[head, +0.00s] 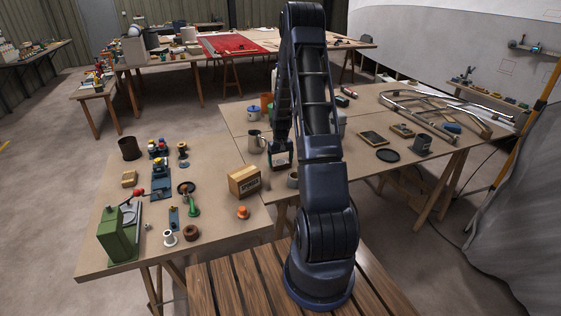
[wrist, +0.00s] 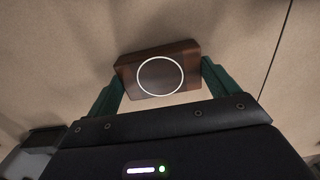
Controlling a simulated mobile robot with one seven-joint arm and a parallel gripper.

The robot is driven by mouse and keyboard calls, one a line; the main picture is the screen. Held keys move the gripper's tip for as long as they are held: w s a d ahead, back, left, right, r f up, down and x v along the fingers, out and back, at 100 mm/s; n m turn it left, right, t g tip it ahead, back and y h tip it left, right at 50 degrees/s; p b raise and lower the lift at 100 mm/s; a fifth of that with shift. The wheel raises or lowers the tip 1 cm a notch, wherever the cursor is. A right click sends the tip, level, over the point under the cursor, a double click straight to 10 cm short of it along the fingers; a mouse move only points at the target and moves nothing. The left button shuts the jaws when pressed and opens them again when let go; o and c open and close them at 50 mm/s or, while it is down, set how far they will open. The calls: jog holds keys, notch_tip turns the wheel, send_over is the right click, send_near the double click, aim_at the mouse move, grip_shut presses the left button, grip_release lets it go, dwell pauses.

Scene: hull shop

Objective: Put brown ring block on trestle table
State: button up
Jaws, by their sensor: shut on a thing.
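The brown ring block (wrist: 128,74) is a brown box with a white ring on its face, seen in the wrist view. My gripper (wrist: 161,84) has its green fingers on both sides of the block and is shut on it. In the head view my gripper (head: 281,168) points down over the trestle table (head: 220,205), left of my upright arm. I cannot make out the block in the head view. Pale brown board fills most of the wrist view behind the block; I cannot tell whether the block touches it.
A green machine (head: 119,234) and several small parts crowd the left board. A black round tray (head: 388,155) lies right. Bare board shows at the front left.

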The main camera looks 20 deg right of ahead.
jog(key=shift+f, duration=0.1)
jog(key=o, duration=0.8)
jog(key=shift+o, duration=0.2)
